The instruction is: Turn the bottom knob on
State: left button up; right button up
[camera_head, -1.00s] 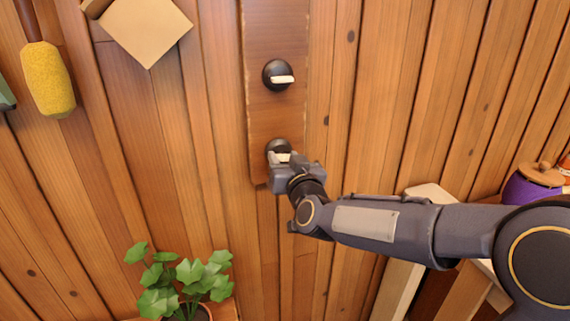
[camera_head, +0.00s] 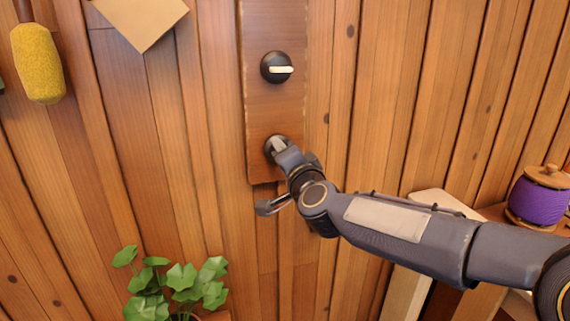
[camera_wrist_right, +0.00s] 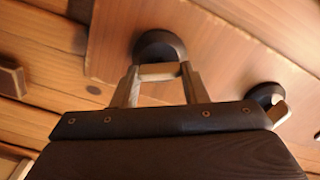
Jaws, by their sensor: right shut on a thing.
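The bottom knob (camera_head: 269,145) is a round black knob on a vertical wooden board, partly hidden behind my right gripper (camera_head: 281,147). In the right wrist view, the two fingers of my right gripper (camera_wrist_right: 165,88) are shut on the pale grip bar of the bottom knob (camera_wrist_right: 161,48), one finger at each side. The upper knob (camera_head: 277,68) is black with a pale bar lying nearly level; it also shows at the right of the wrist view (camera_wrist_right: 265,93). My left gripper is not in view.
The knob board (camera_head: 256,105) is fixed to a wooden plank wall. A leafy plant (camera_head: 175,285) stands below left. A yellow brush-like thing (camera_head: 39,63) and a tan square (camera_head: 142,18) hang at upper left. A purple spool (camera_head: 540,198) stands at right.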

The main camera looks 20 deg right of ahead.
jog(key=m+b, duration=0.2)
jog(key=m, duration=0.3)
jog(key=shift+f+m, duration=0.15)
jog(key=shift+m, duration=0.15)
dwell(0.4)
jog(key=o, duration=1)
jog(key=shift+s+d, duration=0.15)
jog(key=shift+s, duration=3.75)
